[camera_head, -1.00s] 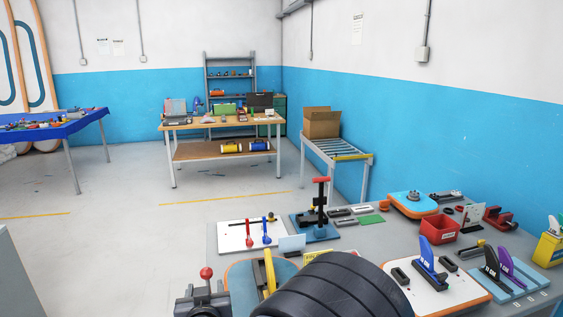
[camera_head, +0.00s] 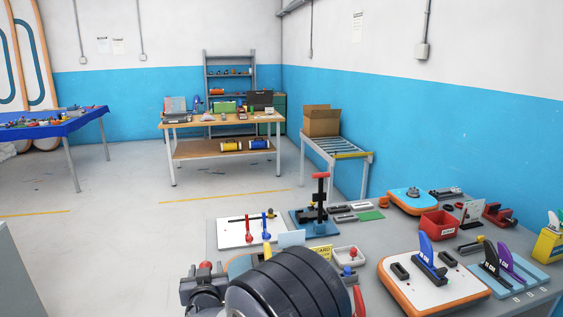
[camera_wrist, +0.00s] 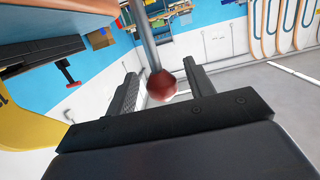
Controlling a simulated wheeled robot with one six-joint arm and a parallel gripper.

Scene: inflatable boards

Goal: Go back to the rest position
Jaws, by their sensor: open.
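My gripper (camera_wrist: 160,70) is open in the wrist view, with one black finger on each side. A dark red ball knob (camera_wrist: 161,86) on a grey metal rod (camera_wrist: 142,35) shows between the fingers. Gaps show beside the knob, and the fingers do not look closed on it. In the head view a red knob (camera_head: 205,266) is at the lower left of the bench, among dark grey parts. My black ribbed arm (camera_head: 290,285) fills the bottom middle and hides part of the bench there.
Open floor (camera_head: 110,240) lies to the left. A wooden table (camera_head: 222,122) stands farther back.

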